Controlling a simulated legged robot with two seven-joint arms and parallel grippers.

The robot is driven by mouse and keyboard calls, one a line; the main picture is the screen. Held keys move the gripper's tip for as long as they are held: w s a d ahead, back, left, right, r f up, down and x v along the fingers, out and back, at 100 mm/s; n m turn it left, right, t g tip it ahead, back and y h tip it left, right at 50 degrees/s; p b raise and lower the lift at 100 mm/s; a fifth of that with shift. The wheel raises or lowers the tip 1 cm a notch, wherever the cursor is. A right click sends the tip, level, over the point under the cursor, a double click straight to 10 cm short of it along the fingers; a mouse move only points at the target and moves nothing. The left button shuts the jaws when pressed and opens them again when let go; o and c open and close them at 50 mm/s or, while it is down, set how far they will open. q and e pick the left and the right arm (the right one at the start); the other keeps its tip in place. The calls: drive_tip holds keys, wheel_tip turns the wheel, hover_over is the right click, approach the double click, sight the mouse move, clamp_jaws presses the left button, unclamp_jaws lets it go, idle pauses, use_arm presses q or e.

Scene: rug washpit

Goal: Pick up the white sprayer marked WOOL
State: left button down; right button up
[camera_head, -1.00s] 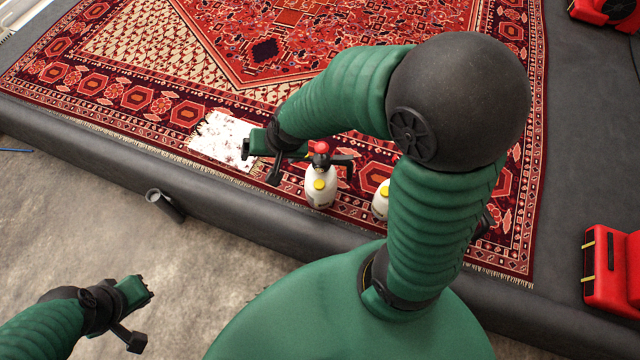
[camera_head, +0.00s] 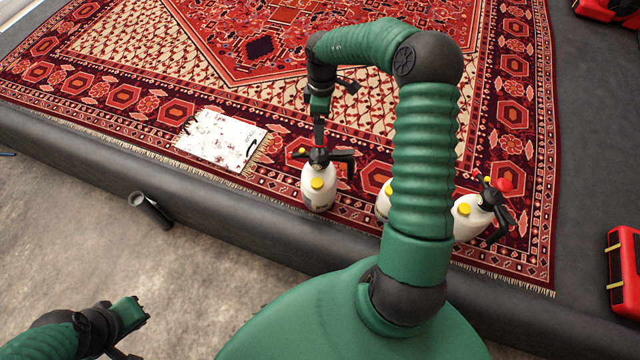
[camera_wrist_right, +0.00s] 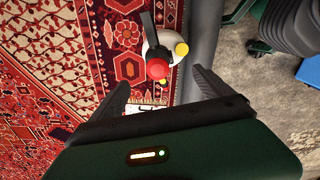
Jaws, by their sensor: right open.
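Three white sprayers with yellow caps and black heads stand on the rug's near border: a left one (camera_head: 318,190), a middle one (camera_head: 383,203) mostly hidden by my right arm, and a right one (camera_head: 468,218) that looks tilted. No label is readable, so I cannot tell which is marked WOOL. My right gripper (camera_head: 319,138) is open and points down at the left sprayer's head. In the right wrist view a sprayer with a red knob (camera_wrist_right: 158,69) lies ahead, between the open fingertips (camera_wrist_right: 160,82), not held. My left gripper (camera_head: 135,325) is low at the left, away from the sprayers.
The patterned rug (camera_head: 120,60) lies on a dark raised platform with a rounded edge (camera_head: 90,147). A white stained cloth (camera_head: 220,138) lies left of the sprayers. A red case (camera_head: 624,275) is at the right.

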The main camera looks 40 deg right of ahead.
drive_tip(key=b, duration=0.2)
hover_over(320, 152)
drive_tip(key=s, duration=0.1)
drive_tip(key=f, duration=0.8)
drive_tip(key=shift+a+f, duration=0.25)
drive_tip(key=shift+a, duration=0.1)
drive_tip(key=shift+d+f, duration=0.15)
drive_tip(key=shift+f, duration=0.15)
drive_tip(key=f, duration=0.1)
drive_tip(key=f+b, duration=0.1)
drive_tip(key=f, duration=0.1)
drive_tip(key=f+b, duration=0.1)
drive_tip(key=f, duration=0.1)
drive_tip(key=shift+w+f, duration=0.1)
drive_tip(key=shift+w, duration=0.3)
drive_tip(key=shift+d, duration=0.1)
drive_tip(key=shift+c, duration=0.3)
drive_tip(key=shift+c, duration=1.1)
drive_tip(key=c, duration=1.7)
